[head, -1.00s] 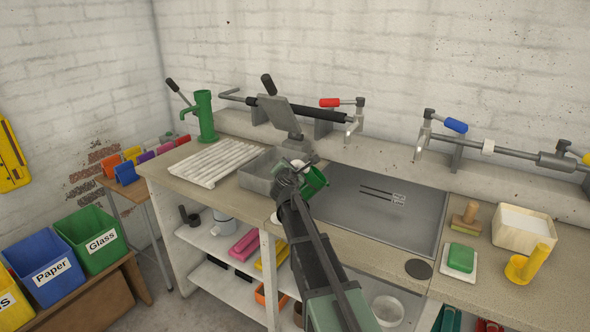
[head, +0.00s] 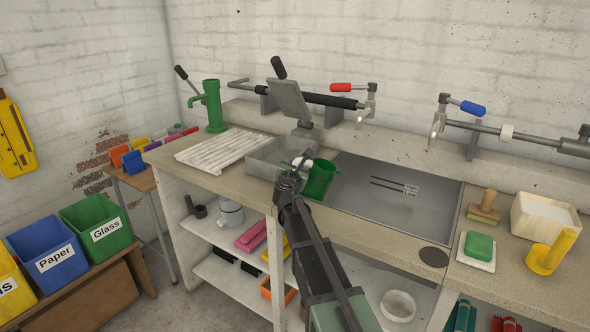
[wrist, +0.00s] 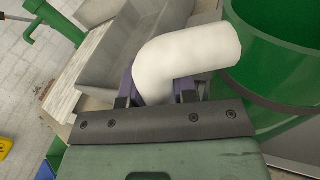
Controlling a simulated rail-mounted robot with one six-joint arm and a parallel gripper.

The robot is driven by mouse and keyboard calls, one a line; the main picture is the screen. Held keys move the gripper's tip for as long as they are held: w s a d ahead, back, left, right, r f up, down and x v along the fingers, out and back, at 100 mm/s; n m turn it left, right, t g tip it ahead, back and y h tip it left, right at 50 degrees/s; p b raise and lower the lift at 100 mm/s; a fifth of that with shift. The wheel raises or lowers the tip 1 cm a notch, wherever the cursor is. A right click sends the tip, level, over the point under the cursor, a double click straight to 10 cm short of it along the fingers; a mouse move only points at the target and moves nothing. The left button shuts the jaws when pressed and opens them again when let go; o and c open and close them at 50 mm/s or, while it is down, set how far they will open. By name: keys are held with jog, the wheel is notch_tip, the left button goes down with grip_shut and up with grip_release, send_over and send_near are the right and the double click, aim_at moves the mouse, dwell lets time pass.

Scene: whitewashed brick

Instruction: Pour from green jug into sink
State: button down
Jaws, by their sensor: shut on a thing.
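The green jug (head: 320,180) is in the middle of the head view, roughly upright. Its white handle (head: 302,162) points left and back towards my gripper (head: 295,170). In the wrist view my gripper (wrist: 170,92) is shut on the white handle (wrist: 190,55), and the jug's green wall and open rim (wrist: 290,45) fill the right side. The jug's contents cannot be made out.
A small grey trough (head: 262,168) lies just left of the jug, with a tilted grey plate on a stand behind it. A white ribbed board (head: 215,150) and green pump (head: 214,108) are further left. A green sponge (head: 479,246) and yellow holder (head: 550,255) sit at right.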

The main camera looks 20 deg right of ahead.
notch_tip(320, 180, up, 5)
jog(key=p, duration=0.4)
jog(key=shift+f, duration=0.15)
dwell(0.6)
